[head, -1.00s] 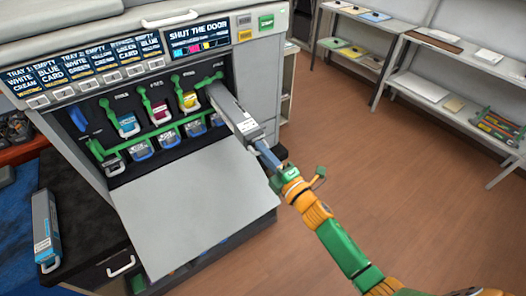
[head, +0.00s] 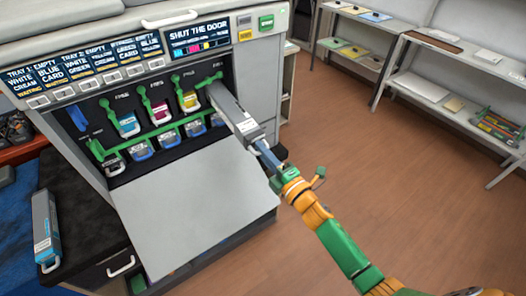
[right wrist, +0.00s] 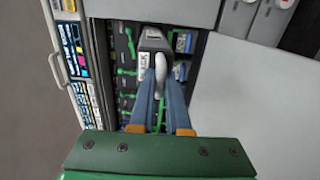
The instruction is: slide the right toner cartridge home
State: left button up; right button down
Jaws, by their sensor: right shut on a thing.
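The right toner cartridge (head: 234,110) is a long grey box with a pale label on its outer end. Its inner end is inside the rightmost slot of the printer bay, and a long part sticks out, slanting down to the right. My right gripper (head: 263,151) is shut on the handle at its outer end. In the right wrist view the blue fingers (right wrist: 161,80) close around the cartridge's handle, and the cartridge's end face (right wrist: 153,42) shows ahead. The slot's inside is hidden by the cartridge. My left gripper is not in view.
The printer's grey front door (head: 190,200) hangs open below the bay. Other cartridges, including a yellow one (head: 189,99), sit left in the bay near green levers. A loose cyan-labelled cartridge (head: 45,230) lies at the left. The display (head: 198,36) reads "SHUT THE DOOR". Open floor lies right.

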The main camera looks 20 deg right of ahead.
dwell(0.4)
jog(key=shift+r+p, duration=1.95)
jog(key=shift+r, duration=0.1)
jog(key=shift+w, duration=0.1)
